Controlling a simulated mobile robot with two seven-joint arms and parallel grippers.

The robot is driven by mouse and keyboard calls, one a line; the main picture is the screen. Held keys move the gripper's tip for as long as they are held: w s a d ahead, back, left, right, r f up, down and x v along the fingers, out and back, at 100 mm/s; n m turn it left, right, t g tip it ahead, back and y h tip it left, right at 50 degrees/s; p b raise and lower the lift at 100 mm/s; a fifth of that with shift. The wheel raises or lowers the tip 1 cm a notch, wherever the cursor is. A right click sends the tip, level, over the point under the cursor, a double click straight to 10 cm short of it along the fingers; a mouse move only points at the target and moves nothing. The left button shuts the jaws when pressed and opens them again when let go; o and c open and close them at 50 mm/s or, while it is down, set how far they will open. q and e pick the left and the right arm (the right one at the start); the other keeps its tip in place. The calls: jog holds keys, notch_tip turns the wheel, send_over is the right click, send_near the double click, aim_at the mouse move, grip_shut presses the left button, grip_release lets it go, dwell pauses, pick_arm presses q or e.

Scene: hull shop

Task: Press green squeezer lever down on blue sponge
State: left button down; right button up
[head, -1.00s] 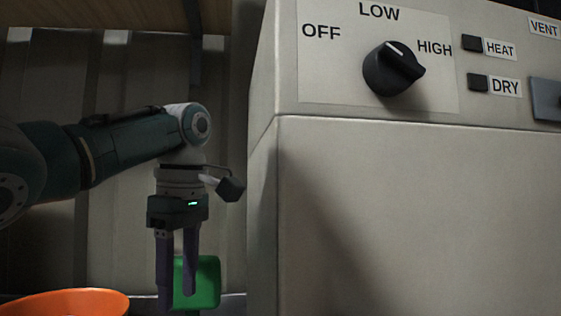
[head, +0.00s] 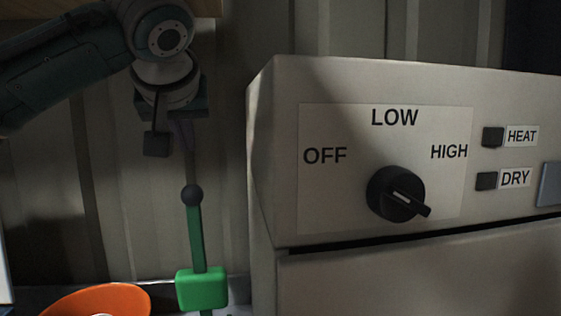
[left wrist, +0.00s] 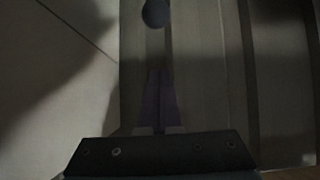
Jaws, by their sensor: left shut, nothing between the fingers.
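The green squeezer lever (head: 196,240) stands nearly upright in the head view, with a dark ball knob (head: 191,194) on top and a green block (head: 202,288) at its lower end. My left gripper (head: 185,143) is shut and empty. In the head view it appears above the knob, with a gap between them. In the left wrist view its purple fingertips (left wrist: 160,78) are together, and the dark knob (left wrist: 155,13) shows beyond them at the top edge. I see no blue sponge; the squeezer's lower part is cut off by the frame. My right gripper is not in view.
A large beige machine (head: 420,285) with a black dial (head: 396,193) and HEAT and DRY buttons fills the right, close beside the squeezer. An orange bowl (head: 75,300) is at lower left. A ribbed wall (head: 110,200) stands behind.

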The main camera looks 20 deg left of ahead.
pick_arm(q)
jog(key=shift+w+a+f+p, duration=0.15)
jog(key=shift+w+f+p, duration=0.15)
jog(key=shift+f+p, duration=0.5)
jog(key=shift+w+a+f+p, duration=0.2)
jog(key=shift+w+f+p, duration=0.15)
jog(key=shift+f, duration=0.9)
jog(key=shift+w+a+f+p, duration=0.2)
jog(key=shift+f+p, duration=0.4)
jog(key=shift+f, duration=0.4)
